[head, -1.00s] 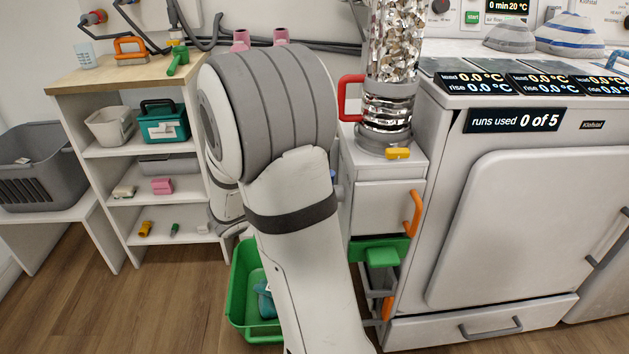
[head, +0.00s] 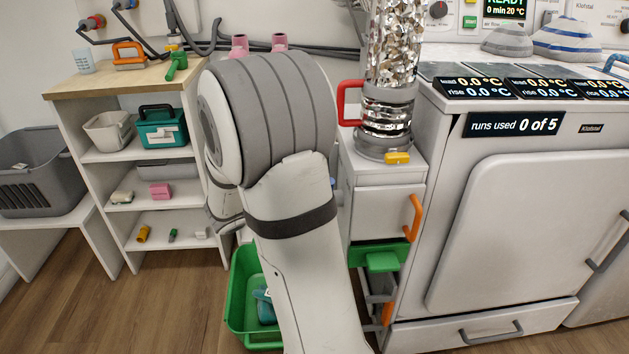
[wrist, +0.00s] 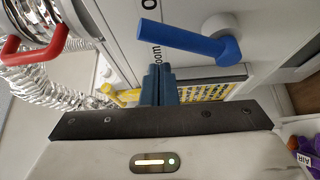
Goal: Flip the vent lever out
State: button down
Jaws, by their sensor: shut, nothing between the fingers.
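A blue lever (wrist: 195,40) sticks out from a round white hub on a pale panel in the wrist view. Part of the word "room" shows on the panel beside the lever's free end. I cannot tell from a label whether this is the vent lever. My gripper (wrist: 158,72) is shut and empty, its dark blue fingertips just below the lever's free end in the picture. Whether they touch it I cannot tell. In the head view my arm hides the gripper and most of this panel.
A red handle (wrist: 38,46) and a silver duct are at the wrist view's left. In the head view a green bin (head: 240,300) stands beside my arm, and shelves (head: 130,205) stand left.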

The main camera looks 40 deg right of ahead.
jog(key=w+a+f+p, duration=0.1)
jog(key=w+a+p, duration=0.1)
jog(key=a, duration=0.7)
jog(key=shift+a+f, duration=0.15)
jog(key=shift+f, duration=0.15)
jog(key=shift+w, duration=0.1)
jog(key=s+a+r+g+y+p, duration=0.3)
jog(key=s+r+y+p, duration=0.7)
jog(key=s+r+p, duration=0.45)
jog(key=a+r+t+y+p, duration=0.3)
jog(key=a+r+y+p, duration=0.1)
jog(key=r+p, duration=0.4)
jog(key=s+a+r+t+y+p, duration=0.1)
jog(key=a+r+t+y+p, duration=0.2)
jog(key=a+r+p, duration=0.4)
jog(key=shift+s+a+r+y+p, duration=0.15)
jog(key=shift+a+r+y+p, duration=0.15)
jog(key=shift+r+y+p, duration=0.55)
